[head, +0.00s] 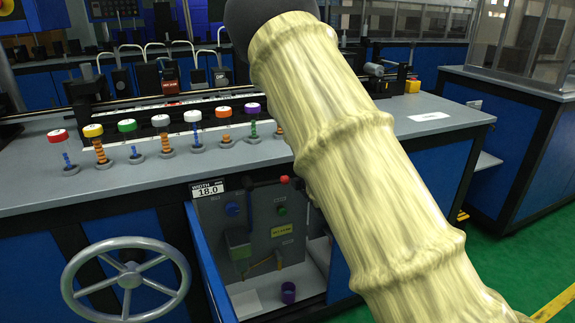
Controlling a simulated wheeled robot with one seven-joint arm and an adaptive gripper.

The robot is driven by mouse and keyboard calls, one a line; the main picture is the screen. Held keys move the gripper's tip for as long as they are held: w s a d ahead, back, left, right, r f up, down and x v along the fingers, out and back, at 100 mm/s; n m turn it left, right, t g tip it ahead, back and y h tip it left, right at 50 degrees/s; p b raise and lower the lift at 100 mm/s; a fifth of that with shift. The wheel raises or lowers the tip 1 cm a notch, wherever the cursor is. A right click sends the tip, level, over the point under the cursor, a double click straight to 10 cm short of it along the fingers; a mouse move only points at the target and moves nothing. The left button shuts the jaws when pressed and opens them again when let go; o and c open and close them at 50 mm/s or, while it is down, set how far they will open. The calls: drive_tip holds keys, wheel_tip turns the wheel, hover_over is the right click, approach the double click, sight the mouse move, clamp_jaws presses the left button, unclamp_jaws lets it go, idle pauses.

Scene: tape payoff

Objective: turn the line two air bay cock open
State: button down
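An open bay (215,212) shows below the counter front, with a grey back panel. My sleeved arm (355,150) crosses the picture and hides the bay's right side. My gripper is not in view.
A blue door or side panel (208,265) stands at the bay's left edge. A grey handwheel (128,280) is left of it. A purple cup (288,292) stands on the bay floor. Several coloured-cap posts line the counter (100,185). Green floor shows at right.

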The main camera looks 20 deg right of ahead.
drive_tip(key=c, duration=1.4)
unclamp_jaws()
drive_tip(key=shift+c, duration=0.2)
